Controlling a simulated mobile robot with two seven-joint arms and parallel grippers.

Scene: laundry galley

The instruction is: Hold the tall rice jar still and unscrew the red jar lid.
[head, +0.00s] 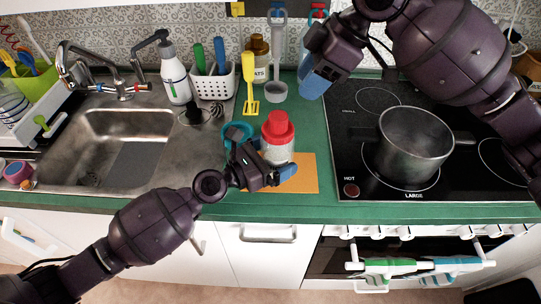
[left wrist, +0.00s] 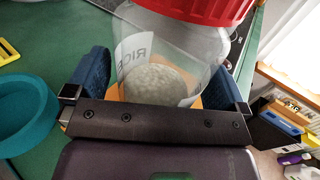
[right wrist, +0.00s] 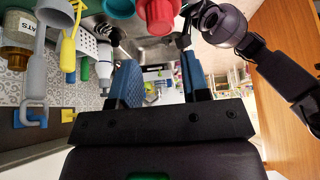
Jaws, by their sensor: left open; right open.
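The clear rice jar (head: 278,153) stands upright on the counter with the red jar lid (head: 277,128) on top. My left gripper (head: 266,162) is low at the jar's front. In the left wrist view the open fingers lie on either side of the clear jar wall (left wrist: 185,55), with the RICE label and rice visible and the red lid (left wrist: 195,8) above. I cannot tell whether the fingers touch the jar. My right gripper (head: 312,78) is open and empty, above and to the right of the lid. The right wrist view shows the lid (right wrist: 157,14) beyond its fingers (right wrist: 160,80).
An orange mat (head: 306,175) lies under the jar area. A teal round item (head: 237,130) stands close left of the jar. A yellow utensil (head: 249,85), grey scoop (head: 278,60) and brown jar (head: 259,55) are behind. A pot (head: 415,140) stands on the cooktop at right; the sink (head: 130,150) is left.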

